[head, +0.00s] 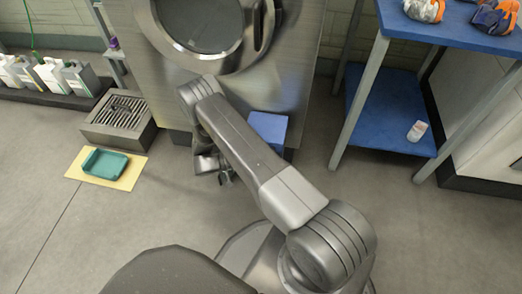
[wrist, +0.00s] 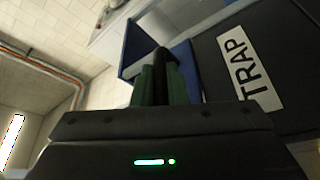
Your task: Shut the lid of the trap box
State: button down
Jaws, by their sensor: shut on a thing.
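The trap box's dark front (wrist: 285,40) with its white TRAP label (wrist: 250,65) fills the right of the wrist view. A blue panel, apparently the lid (wrist: 131,50), stands out at an angle from the dark face, so the box looks open. In the head view, blue (head: 268,126) shows at the foot of the big steel machine, partly behind my arm. My gripper (head: 226,178) is low in front of the machine. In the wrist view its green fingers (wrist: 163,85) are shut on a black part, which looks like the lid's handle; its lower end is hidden.
A steel grated box (head: 118,118) and a teal tray (head: 105,163) on a yellow mat (head: 128,178) lie to the left. A blue-shelved table (head: 390,110) stands to the right, with a small white bottle (head: 417,131) on its lower shelf. The floor between is clear.

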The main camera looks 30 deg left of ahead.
jog(key=shift+a, duration=0.1)
dwell(0.3)
jog(key=c, duration=1.5)
grip_release()
jog(key=shift+w, duration=0.1)
jog(key=shift+o, duration=0.2)
